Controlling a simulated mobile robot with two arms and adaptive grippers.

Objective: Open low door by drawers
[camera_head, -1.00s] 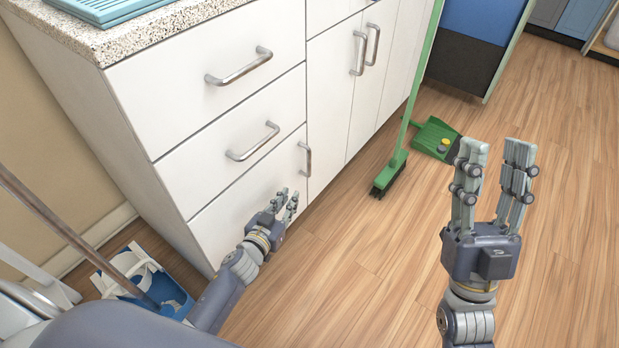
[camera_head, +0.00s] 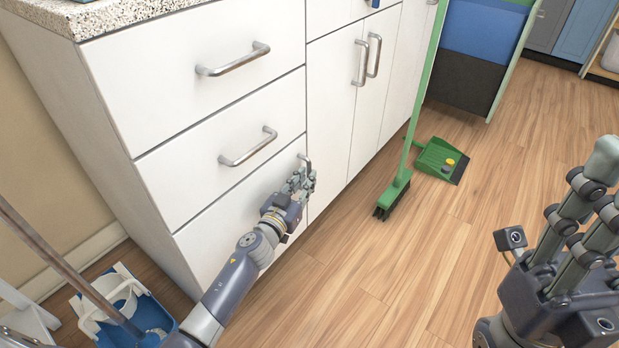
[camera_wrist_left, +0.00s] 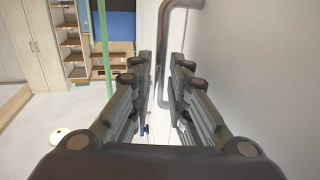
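The low white door (camera_head: 240,216) is below two drawers in the white cabinet and looks shut. Its upright metal handle (camera_head: 304,158) is at the door's upper right edge, partly hidden by my left gripper (camera_head: 303,182). In the left wrist view the handle (camera_wrist_left: 163,85) runs between the two fingers of my left gripper (camera_wrist_left: 163,68). The fingers stand apart on either side of it, with a gap visible. My right gripper (camera_head: 598,200) is open and empty at the right edge, partly cut off by the frame.
Drawer handles (camera_head: 248,147) are above the door. A green broom (camera_head: 394,190) and a dustpan (camera_head: 441,160) are on the floor to the right. A blue mop bucket (camera_head: 150,315) is at lower left. The wooden floor before the cabinet is mostly clear.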

